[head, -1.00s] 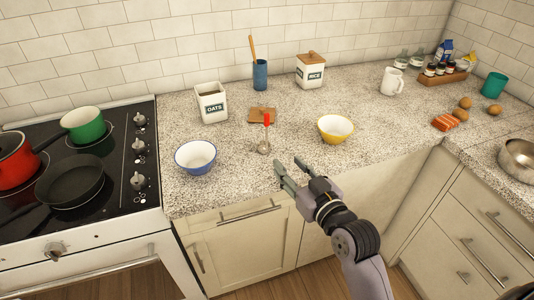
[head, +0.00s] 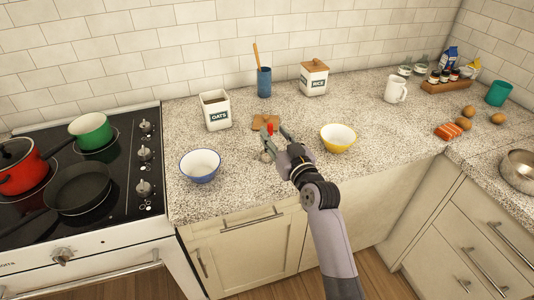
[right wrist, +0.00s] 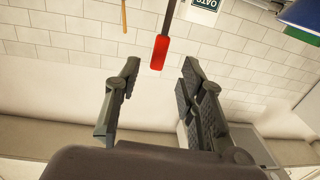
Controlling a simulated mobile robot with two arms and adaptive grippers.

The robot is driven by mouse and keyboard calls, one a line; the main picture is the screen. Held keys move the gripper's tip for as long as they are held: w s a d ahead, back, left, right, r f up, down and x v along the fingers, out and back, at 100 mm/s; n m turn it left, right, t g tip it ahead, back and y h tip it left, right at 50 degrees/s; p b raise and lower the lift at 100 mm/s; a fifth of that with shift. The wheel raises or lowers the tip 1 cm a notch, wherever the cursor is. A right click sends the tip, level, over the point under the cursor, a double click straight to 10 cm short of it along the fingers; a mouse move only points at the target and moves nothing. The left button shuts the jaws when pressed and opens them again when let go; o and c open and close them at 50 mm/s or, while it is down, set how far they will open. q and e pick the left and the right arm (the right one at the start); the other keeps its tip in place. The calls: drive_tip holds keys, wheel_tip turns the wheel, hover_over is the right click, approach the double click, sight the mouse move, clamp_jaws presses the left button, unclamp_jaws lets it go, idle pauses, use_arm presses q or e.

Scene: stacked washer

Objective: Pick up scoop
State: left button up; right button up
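The scoop stands on the granite counter with its red handle (head: 271,128) up. Its small metal bowl (head: 265,156) is partly hidden by my gripper. My right gripper (head: 276,139) is open and empty, its fingers reaching in beside the scoop from the right. In the right wrist view the picture is upside down; the red handle (right wrist: 160,52) lies between the lines of the two spread fingers (right wrist: 160,72), at about their tips. I cannot tell whether a finger touches it. My left gripper is not in view.
A blue-rimmed bowl (head: 200,166) stands left of the scoop and a yellow bowl (head: 338,138) right. Behind are a flat brown piece (head: 259,121), the oats canister (head: 216,111), a blue utensil cup (head: 264,82) and the rice canister (head: 314,78). The stove (head: 78,200) is left.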

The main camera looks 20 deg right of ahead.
sight(271, 127)
drive_tip(key=w+p, duration=0.1)
drive_tip(key=w, duration=0.4)
drive_tip(key=shift+a+r, duration=0.1)
drive_tip(key=shift+a, duration=0.05)
clamp_jaws()
idle(0.4)
